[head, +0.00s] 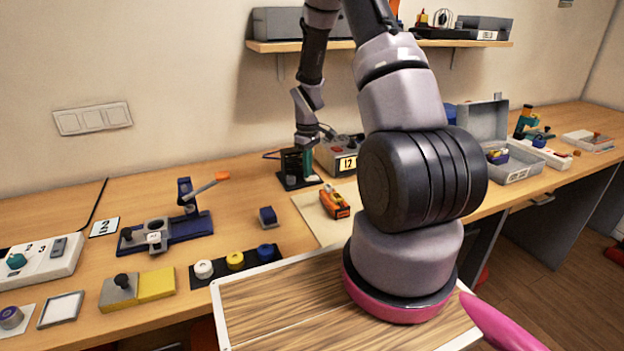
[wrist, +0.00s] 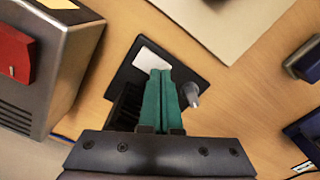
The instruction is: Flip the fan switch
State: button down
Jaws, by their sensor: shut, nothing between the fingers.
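A small black unit stands on the bench in the head view (head: 291,181). In the wrist view its dark base plate (wrist: 192,72) carries a pale patch (wrist: 153,60), a dark ribbed block (wrist: 127,107) and a grey upright lever or knob (wrist: 190,92), which may be the fan switch. My gripper (wrist: 168,73) has teal fingers that are shut with nothing between them. The fingers point down over the plate, with the lever close beside them on the right. I cannot tell whether they touch it. In the head view my gripper (head: 307,160) is small and partly hidden against the unit.
A grey metal box with a red part (wrist: 15,55) stands close on the left in the wrist view. It is the box labelled 12 (head: 338,156) in the head view. A pale mat (wrist: 225,20) lies nearby.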

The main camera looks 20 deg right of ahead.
jog(key=shift+f, duration=0.3)
jog(key=shift+r, duration=3.5)
jog(key=s+a+r+m+t, duration=0.2)
jog(key=s+r, duration=0.2)
jog(key=r, duration=0.7)
jog(key=s+a+r+m+t, duration=0.1)
jog(key=s+a+r+m, duration=0.2)
jog(key=r, duration=0.8)
jog(key=s+a+r+m+t+y, duration=0.1)
jog(key=s+a+r+m+t, duration=0.1)
jog(key=s+r, duration=0.3)
jog(key=s+a+r+m+t+y, duration=0.1)
jog(key=s+r, duration=0.4)
jog(key=s, duration=0.8)
jog(key=shift+s+a+r+m+t, duration=0.4)
jog(key=shift+a+m+t, duration=0.15)
jog(key=shift+m, duration=0.55)
